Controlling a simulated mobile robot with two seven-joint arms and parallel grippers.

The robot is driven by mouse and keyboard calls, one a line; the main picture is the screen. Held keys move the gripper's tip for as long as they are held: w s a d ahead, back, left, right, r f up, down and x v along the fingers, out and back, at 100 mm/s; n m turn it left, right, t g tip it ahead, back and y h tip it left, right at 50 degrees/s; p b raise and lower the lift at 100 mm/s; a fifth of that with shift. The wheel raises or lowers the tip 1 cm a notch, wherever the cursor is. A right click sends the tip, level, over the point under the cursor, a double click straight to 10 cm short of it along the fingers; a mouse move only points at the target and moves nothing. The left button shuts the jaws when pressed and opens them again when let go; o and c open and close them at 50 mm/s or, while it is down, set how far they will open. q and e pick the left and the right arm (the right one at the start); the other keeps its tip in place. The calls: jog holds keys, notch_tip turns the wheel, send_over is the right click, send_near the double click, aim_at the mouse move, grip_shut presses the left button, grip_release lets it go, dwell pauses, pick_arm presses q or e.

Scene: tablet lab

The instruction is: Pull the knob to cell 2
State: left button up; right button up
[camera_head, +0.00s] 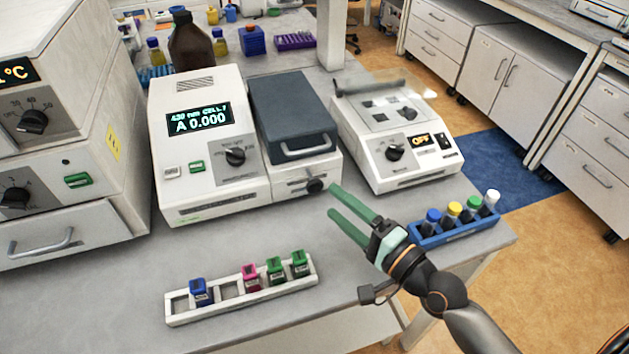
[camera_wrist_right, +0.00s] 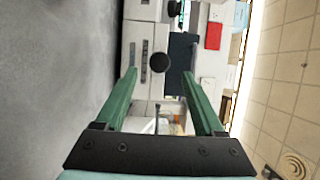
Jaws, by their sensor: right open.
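The spectrophotometer (camera_head: 190,190) is a white box with a lit display reading "430 nm CELL.1" and "A 0.000". A small round black knob (camera_head: 315,186) sticks out of its lower right front, below the dark lid (camera_head: 292,105). In the right wrist view the knob (camera_wrist_right: 160,62) shows as a dark disc ahead of my fingers, between their lines. My right gripper (camera_head: 340,202) is open and empty, with green fingers, just in front of and right of the knob, apart from it. It also shows in the right wrist view (camera_wrist_right: 162,85). My left gripper is not in view.
A white cuvette rack (camera_head: 230,292) with several coloured-cap cuvettes stands in front. A blue rack (camera_head: 458,232) of capped vials is right of my gripper. A second instrument reading "OFF" (camera_head: 400,150) stands to the right. Bench between instrument and cuvette rack is clear.

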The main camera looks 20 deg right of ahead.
aim_at(317, 188)
jog(key=x, duration=0.7)
jog(key=shift+p, duration=0.4)
grip_shut()
dwell(1.0)
